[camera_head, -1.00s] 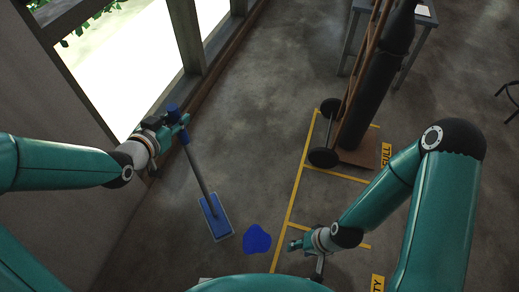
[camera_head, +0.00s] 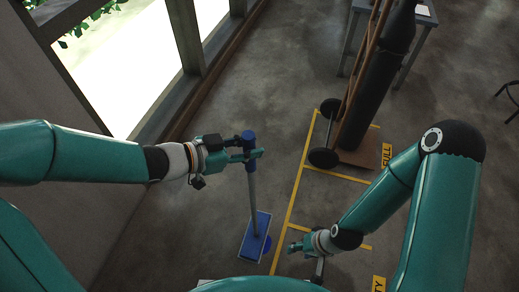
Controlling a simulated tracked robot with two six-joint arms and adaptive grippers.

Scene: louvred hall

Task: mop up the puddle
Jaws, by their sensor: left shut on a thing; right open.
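A mop with a blue grip, a grey pole and a flat blue head (camera_head: 253,240) stands nearly upright on the grey floor. My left gripper (camera_head: 250,155) is shut on the mop's blue grip near its top. The blue puddle (camera_head: 267,244) is mostly hidden by the mop head; a small part shows at the head's right edge. I cannot tell whether the head is pressed on the floor. My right gripper (camera_head: 299,247) is open and empty, to the right of the mop head, low over the yellow floor line.
Yellow lines (camera_head: 304,158) mark floor bays to the right of the mop. A wheeled trolley with a dark gas cylinder (camera_head: 375,95) stands in the far bay. A table (camera_head: 421,19) is behind it. The window wall (camera_head: 195,80) runs along the left.

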